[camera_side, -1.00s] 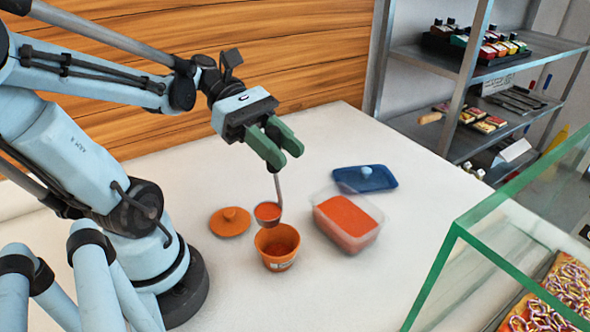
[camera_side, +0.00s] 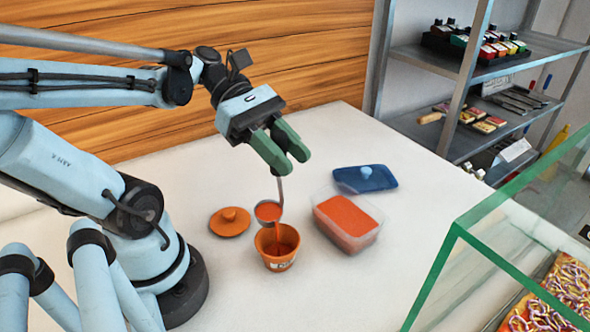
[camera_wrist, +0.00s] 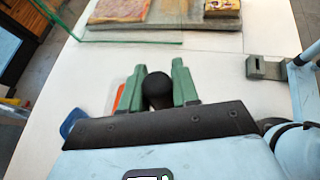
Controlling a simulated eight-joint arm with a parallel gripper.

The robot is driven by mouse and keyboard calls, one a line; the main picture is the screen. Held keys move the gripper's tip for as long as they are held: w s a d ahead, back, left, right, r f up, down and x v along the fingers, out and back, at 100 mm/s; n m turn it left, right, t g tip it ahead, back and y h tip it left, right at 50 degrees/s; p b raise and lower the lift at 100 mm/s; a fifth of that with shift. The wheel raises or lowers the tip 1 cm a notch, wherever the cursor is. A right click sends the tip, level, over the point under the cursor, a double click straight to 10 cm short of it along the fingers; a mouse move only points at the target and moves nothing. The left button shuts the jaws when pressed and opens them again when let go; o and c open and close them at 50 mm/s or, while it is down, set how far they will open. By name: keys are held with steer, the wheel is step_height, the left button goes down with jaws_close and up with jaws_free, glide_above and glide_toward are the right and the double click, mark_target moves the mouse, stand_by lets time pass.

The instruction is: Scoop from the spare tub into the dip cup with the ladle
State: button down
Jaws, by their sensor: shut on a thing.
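My gripper (camera_side: 282,147) is shut on the handle of the ladle (camera_side: 268,211), whose dark handle end (camera_wrist: 157,90) shows between the fingers in the wrist view. The ladle's bowl is tilted just above the orange dip cup (camera_side: 285,262), and red sauce runs from it down into the cup. Red sauce shows inside the cup. The spare tub (camera_side: 365,239), clear and open with red sauce in it, stands right of the cup. In the wrist view the tub (camera_wrist: 117,100) is mostly hidden behind a finger.
An orange lid (camera_side: 230,222) lies left of the cup. A blue lid (camera_side: 364,179) lies behind the tub. A glass case (camera_side: 452,243) with pizza stands at the front right, and metal shelves (camera_side: 464,85) stand behind. White counter is clear between tub and case.

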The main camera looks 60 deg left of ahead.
steer(key=shift+d+y, duration=0.4)
steer(key=shift+d, duration=0.1)
stand_by(0.4)
steer(key=shift+d+f+m+y, duration=0.15)
steer(key=shift+d+f+y, duration=0.3)
steer(key=shift+d, duration=0.2)
steer(key=shift+d+f+m+y, duration=0.15)
steer(key=shift+d+f+y, duration=0.3)
steer(key=shift+d, duration=0.15)
stand_by(1.2)
steer(key=shift+s+d+f+y, duration=0.1)
steer(key=shift+d+f+y, duration=0.05)
steer(key=shift+d+y, duration=0.35)
steer(key=shift+d+f+y, duration=0.15)
steer(key=shift+d+y, duration=0.25)
steer(key=shift+d, duration=0.2)
stand_by(1.0)
steer(key=shift+d+f+m+g+y, duration=0.15)
steer(key=shift+d+f+y, duration=0.15)
steer(key=shift+d+y, duration=0.3)
steer(key=shift+d+f+m+g+y, duration=0.15)
steer(key=shift+d+f+y, duration=0.15)
steer(key=shift+d+y, duration=0.25)
stand_by(1.4)
